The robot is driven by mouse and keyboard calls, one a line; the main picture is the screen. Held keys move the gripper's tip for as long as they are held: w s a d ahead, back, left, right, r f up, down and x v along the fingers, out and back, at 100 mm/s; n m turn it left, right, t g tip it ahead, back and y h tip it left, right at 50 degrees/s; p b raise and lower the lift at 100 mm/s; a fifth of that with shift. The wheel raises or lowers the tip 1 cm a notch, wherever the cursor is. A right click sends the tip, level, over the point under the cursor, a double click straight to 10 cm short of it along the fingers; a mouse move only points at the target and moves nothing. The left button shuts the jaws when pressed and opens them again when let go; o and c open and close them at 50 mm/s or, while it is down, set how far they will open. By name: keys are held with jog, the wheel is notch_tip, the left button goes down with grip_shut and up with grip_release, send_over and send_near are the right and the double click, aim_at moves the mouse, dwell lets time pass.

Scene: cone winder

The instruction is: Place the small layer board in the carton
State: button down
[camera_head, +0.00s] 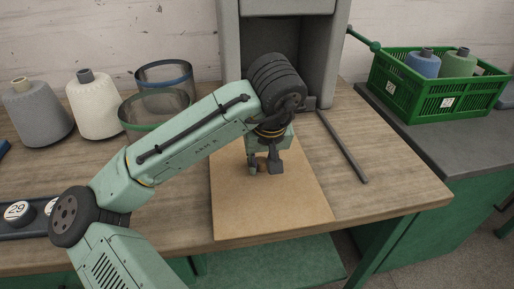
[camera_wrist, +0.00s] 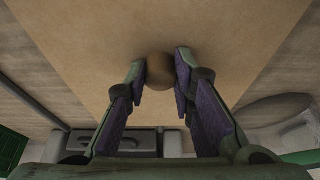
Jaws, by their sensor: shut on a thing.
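The small layer board (camera_head: 275,205) is a flat tan sheet at the middle of the wooden table, near its front edge. It fills much of the wrist view (camera_wrist: 225,35). A round brown knob (camera_wrist: 160,68) stands on the board, between my fingers. My gripper (camera_head: 264,168) points down over the board and is shut on this knob; it also shows in the wrist view (camera_wrist: 160,75). I cannot tell whether the board lies on the table or is slightly above it. No carton can be made out in either view.
A grey machine housing (camera_head: 290,40) stands behind my gripper. A dark bar (camera_head: 343,147) lies right of the board. Grey (camera_head: 36,112) and cream (camera_head: 96,105) yarn cones and mesh cylinders (camera_head: 157,106) stand left. A green crate (camera_head: 437,85) with cones sits on the right counter.

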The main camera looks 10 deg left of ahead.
jog(key=w, duration=0.1)
jog(key=w+a+p, duration=0.1)
jog(key=w, duration=0.2)
jog(key=shift+w+a+r, duration=0.15)
jog(key=shift+a, duration=0.15)
jog(key=shift+f+p, duration=0.35)
jog(key=shift+f, duration=0.55)
jog(key=shift+d+f, duration=0.1)
jog(key=shift+f, duration=0.05)
jog(key=c, duration=1.4)
grip_release()
jog(key=shift+o, duration=0.2)
